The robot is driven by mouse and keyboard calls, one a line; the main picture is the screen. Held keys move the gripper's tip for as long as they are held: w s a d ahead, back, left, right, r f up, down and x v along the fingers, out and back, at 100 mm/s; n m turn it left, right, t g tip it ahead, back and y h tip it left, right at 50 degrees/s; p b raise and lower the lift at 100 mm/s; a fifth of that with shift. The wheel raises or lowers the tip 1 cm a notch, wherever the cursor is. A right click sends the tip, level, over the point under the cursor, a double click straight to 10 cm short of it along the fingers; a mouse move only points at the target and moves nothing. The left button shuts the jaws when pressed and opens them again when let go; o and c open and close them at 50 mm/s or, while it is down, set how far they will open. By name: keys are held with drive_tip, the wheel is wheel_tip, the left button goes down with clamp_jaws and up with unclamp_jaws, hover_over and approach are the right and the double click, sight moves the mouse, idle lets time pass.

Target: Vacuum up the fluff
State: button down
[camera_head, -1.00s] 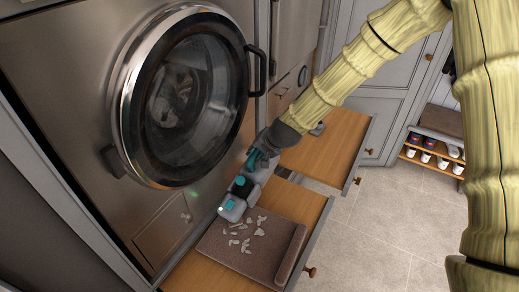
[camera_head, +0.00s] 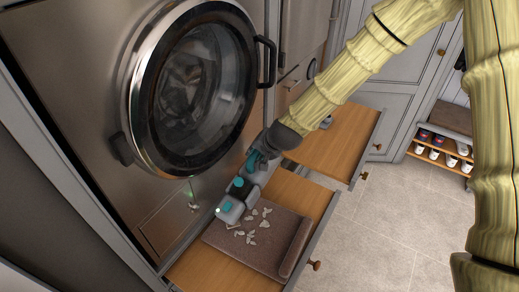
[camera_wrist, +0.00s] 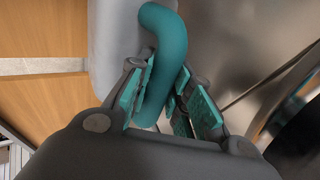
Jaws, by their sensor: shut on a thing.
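My gripper (camera_head: 256,160) is shut on the teal handle of a small grey-and-teal handheld vacuum (camera_head: 232,208). In the wrist view the curved teal handle (camera_wrist: 165,45) passes between the teal finger pads of my gripper (camera_wrist: 166,95). The vacuum's head is over the back-left edge of a brown cushioned mat (camera_head: 245,262). Whether it touches the mat cannot be told. Several pale bits of fluff (camera_head: 251,236) lie scattered on the mat, just right of and below the vacuum's head. The fluff is not in the wrist view.
The mat lies on a pulled-out wooden drawer (camera_head: 196,270). A second open wooden drawer (camera_head: 335,148) is behind it. A front-loading washer (camera_head: 195,90) with a round door and handle stands close on the left. Tiled floor (camera_head: 385,230) is clear at right.

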drive_tip(key=shift+s+a, duration=0.3)
drive_tip(key=shift+s, duration=0.2)
drive_tip(key=shift+s+d, duration=0.65)
drive_tip(key=shift+d, duration=0.25)
drive_tip(key=shift+s+d, duration=0.6)
drive_tip(key=shift+d, duration=0.3)
drive_tip(key=shift+w+d+p, duration=0.1)
drive_tip(key=shift+w+d, duration=0.85)
drive_tip(key=shift+w, duration=0.4)
drive_tip(key=shift+w+d+p, duration=0.15)
drive_tip(key=shift+w+d, duration=0.85)
drive_tip(key=shift+w, duration=0.4)
drive_tip(key=shift+w+d+p, duration=0.1)
drive_tip(key=shift+w+d, duration=0.85)
drive_tip(key=shift+w, duration=0.4)
drive_tip(key=shift+s+a, duration=1.15)
drive_tip(key=shift+s, duration=4.25)
drive_tip(key=shift+r+p, duration=1.95)
drive_tip(key=shift+r, duration=1.05)
